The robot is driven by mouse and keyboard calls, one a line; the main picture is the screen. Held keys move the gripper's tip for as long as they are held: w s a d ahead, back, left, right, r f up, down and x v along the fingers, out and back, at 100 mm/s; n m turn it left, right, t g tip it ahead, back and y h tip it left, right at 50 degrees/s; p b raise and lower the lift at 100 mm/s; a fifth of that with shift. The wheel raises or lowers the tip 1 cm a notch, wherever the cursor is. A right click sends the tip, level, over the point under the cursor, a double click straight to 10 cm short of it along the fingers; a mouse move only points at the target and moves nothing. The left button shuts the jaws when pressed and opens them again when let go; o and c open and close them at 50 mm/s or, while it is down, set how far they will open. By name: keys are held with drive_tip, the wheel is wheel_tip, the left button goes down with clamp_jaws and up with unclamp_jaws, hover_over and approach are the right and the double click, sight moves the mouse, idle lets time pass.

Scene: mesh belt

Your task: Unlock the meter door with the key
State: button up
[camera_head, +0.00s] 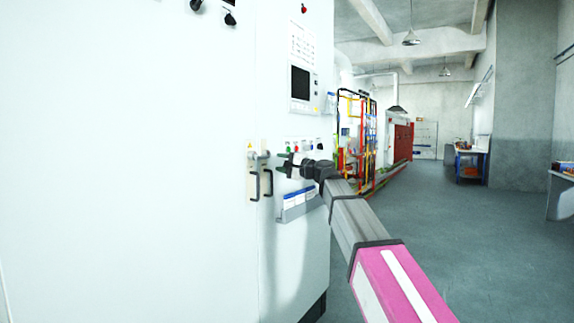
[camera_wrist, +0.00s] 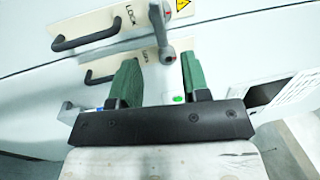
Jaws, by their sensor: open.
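The meter door (camera_head: 130,160) is a large white cabinet panel, closed at its right seam. A grey metal lever (camera_wrist: 160,24), likely the key, stands at the seam between two cream plates; the far plate (camera_wrist: 125,18) reads LOCK. It also shows in the head view as a small grey piece (camera_head: 262,155). My gripper (camera_wrist: 160,78) is open, with green finger pads on either side of the lever's round hub in the picture. I see no contact. In the head view my gripper (camera_head: 289,166) is just right of the lever.
Two black pull handles (camera_head: 254,186) (camera_head: 268,183) hang below the lever on either side of the seam. White document holders (camera_head: 298,204) and a dark screen (camera_head: 300,83) are on the cabinet's right part. Open floor (camera_head: 450,235) lies to the right.

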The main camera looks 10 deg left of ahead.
sight(263, 158)
drive_tip(key=shift+x, duration=4.6)
drive_tip(key=shift+f, duration=0.1)
clamp_jaws()
